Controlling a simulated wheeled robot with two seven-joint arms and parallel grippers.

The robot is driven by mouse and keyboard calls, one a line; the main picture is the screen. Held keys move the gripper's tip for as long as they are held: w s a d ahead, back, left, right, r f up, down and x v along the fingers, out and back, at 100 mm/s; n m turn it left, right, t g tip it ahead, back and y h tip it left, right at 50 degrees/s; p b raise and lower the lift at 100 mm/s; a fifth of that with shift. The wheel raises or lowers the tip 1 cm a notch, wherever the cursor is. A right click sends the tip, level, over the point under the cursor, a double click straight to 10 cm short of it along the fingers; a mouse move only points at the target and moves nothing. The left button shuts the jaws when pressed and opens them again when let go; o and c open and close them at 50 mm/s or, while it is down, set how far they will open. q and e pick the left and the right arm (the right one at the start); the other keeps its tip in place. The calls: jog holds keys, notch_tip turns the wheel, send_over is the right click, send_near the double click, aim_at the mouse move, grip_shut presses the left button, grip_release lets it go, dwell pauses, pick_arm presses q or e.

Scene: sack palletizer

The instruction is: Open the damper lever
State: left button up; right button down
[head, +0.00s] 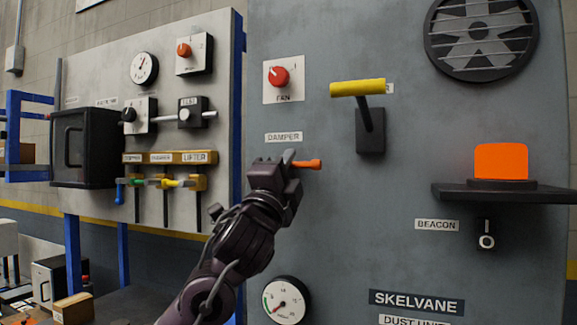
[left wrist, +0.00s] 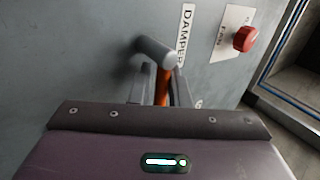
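The damper lever (head: 308,164) has an orange handle and a grey pivot, under the DAMPER label (head: 284,137) on the grey panel. In the head view its handle points right, roughly level. My left gripper (head: 289,170) is at the lever and hides part of it. In the left wrist view the orange shaft (left wrist: 162,86) runs between the two fingers of my left gripper (left wrist: 160,88), below the grey pivot (left wrist: 155,52). The fingers stand apart on both sides of the shaft, and a gap seems to show on the left. My right gripper is not in view.
A red FAN knob (head: 279,77) is above the lever. A yellow-handled lever (head: 358,88) juts out to the right. A gauge (head: 286,300) sits below, and an orange beacon (head: 501,162) stands on a shelf at right. A second panel (head: 88,80) is at left.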

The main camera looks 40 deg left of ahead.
pick_arm(q)
jog(key=shift+s, duration=0.1)
jog(key=b+v, duration=0.4)
jog(key=v, duration=0.3)
jog(key=shift+s+f, duration=0.25)
jog(key=shift+d, duration=0.1)
dwell(0.3)
